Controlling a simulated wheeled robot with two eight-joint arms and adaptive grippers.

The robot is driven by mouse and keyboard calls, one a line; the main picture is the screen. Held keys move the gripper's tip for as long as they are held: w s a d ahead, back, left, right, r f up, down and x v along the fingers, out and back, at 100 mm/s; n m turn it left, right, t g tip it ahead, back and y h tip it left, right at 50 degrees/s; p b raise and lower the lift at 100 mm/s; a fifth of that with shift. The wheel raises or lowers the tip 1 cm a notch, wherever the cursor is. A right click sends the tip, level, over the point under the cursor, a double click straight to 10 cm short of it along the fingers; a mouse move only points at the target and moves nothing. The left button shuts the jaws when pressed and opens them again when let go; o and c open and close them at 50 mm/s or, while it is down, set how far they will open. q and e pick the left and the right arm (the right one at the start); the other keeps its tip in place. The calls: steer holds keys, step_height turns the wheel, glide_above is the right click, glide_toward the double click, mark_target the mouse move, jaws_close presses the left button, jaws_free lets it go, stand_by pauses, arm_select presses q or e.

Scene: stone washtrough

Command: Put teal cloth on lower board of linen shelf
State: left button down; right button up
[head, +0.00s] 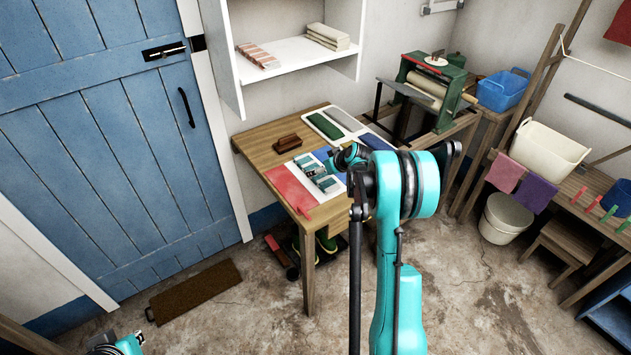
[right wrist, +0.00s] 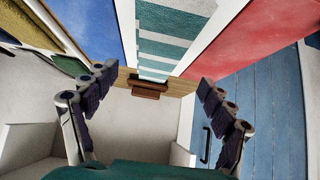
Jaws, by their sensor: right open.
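The teal cloth (head: 326,184), striped teal and white, lies flat on the wooden table among coloured panels. It also shows in the right wrist view (right wrist: 168,45), upper middle. My right gripper (head: 322,172) is over this cloth, partly covering it in the head view. In the wrist view its two dark-padded fingers (right wrist: 157,105) are spread wide with nothing between them. The linen shelf's lower board (head: 290,53) is white, on the wall above the table.
The lower board holds a pink striped cloth (head: 258,56) at left and a cream folded stack (head: 328,36) at right, with bare board between. A brown brush (head: 287,143) and a green cloth (head: 324,126) lie on the table. A green mangle (head: 436,88) stands right of it.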

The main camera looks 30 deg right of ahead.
steer(key=shift+d+b+x, duration=0.2)
steer(key=shift+b+x, duration=0.1)
steer(key=shift+x, duration=0.8)
steer(key=b+x, duration=0.2)
steer(key=x, duration=0.2)
steer(key=shift+d+f, duration=0.1)
steer(key=shift+f, duration=0.1)
steer(key=shift+r, duration=0.1)
steer(key=c, duration=1.4)
steer(key=shift+r, duration=0.1)
